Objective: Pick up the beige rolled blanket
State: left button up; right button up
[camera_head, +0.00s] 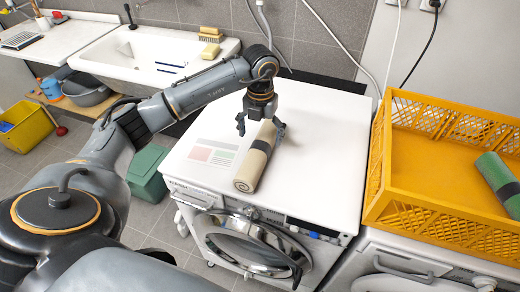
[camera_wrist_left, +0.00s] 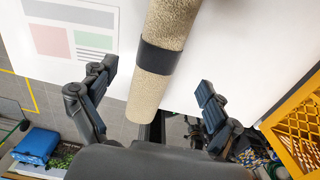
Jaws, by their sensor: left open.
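The beige rolled blanket (camera_head: 252,168) lies on the white top of a washing machine (camera_head: 315,150), its spiral end toward the front. A dark band wraps it. My left gripper (camera_head: 261,128) is over the blanket's far part, pointing down with its fingers on either side. In the left wrist view the blanket (camera_wrist_left: 165,45) runs down from the top edge between the open fingers of my left gripper (camera_wrist_left: 155,95), with a gap on both sides. My right gripper is not in view.
A yellow crate (camera_head: 420,205) with a green roll (camera_head: 497,182) inside stands right on a second machine. A sink (camera_head: 150,50) is at the back left. A green bin (camera_head: 148,172) stands on the floor. The machine top right of the blanket is clear.

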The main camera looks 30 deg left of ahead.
aim_at(260, 146)
pick_arm(q)
jog(key=shift+f, duration=0.65)
jog(key=shift+w+f, duration=0.1)
jog(key=shift+f, duration=0.25)
notch_tip(260, 146, down, 2)
jog(key=shift+a+f+p, duration=0.15)
jog(key=shift+f+p, duration=0.1)
jog(key=shift+p, duration=0.6)
notch_tip(260, 146, down, 2)
jog(key=shift+f, duration=0.15)
jog(key=shift+a+f, duration=0.1)
jog(key=shift+f, duration=0.15)
jog(key=shift+c, duration=0.6)
jog(key=c, duration=1.4)
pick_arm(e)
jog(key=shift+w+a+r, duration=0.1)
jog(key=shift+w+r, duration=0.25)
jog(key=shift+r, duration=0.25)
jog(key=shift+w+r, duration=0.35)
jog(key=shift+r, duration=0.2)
